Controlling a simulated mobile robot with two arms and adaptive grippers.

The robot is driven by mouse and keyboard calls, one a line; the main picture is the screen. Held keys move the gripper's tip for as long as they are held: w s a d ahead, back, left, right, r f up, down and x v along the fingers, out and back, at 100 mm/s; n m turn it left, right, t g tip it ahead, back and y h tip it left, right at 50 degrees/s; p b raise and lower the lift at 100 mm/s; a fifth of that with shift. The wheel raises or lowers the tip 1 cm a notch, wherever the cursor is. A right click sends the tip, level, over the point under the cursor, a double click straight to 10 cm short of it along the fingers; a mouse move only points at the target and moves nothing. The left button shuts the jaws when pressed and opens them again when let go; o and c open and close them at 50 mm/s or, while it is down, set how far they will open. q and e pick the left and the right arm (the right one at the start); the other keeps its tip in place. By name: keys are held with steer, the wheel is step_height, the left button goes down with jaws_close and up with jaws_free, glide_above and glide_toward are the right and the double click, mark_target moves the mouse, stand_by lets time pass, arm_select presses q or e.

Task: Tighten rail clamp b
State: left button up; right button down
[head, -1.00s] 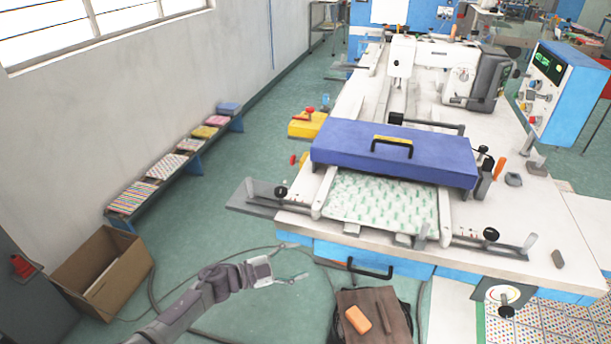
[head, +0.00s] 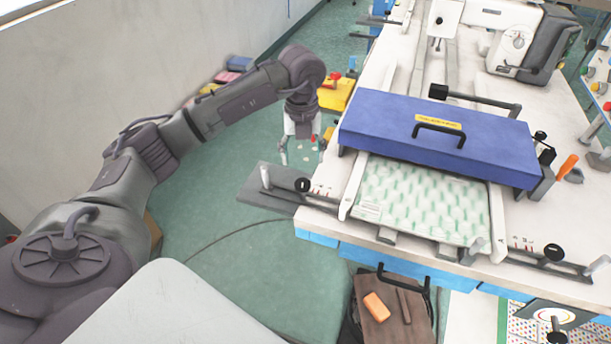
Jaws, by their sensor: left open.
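Two rail clamps with round black knobs sit on the rail at the front of the white sewing table (head: 330,218). One clamp (head: 303,185) is at the left end and the other clamp (head: 553,252) is at the right; I cannot tell from their look which is b. My left gripper (head: 299,160) points down, open and empty, just behind and above the left clamp, apart from it. My right gripper is out of view.
A blue cover (head: 437,138) with a black handle lies over a frame of green-patterned fabric (head: 420,200). A grey plate (head: 270,188) juts out from the table's left side. A brown bag (head: 388,315) with an orange block (head: 376,306) stands below the front edge.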

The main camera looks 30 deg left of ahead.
mark_target(303, 182)
arm_select(q)
step_height(303, 182, down, 8)
steer(key=shift+w+a+r+p, duration=0.1)
steer(key=shift+p, duration=0.6)
steer(key=shift+f, duration=0.6)
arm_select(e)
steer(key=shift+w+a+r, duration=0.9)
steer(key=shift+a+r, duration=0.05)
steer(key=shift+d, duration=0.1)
arm_select(q)
steer(key=shift+c, duration=0.9)
steer(key=c, duration=1)
steer(key=shift+o, duration=0.2)
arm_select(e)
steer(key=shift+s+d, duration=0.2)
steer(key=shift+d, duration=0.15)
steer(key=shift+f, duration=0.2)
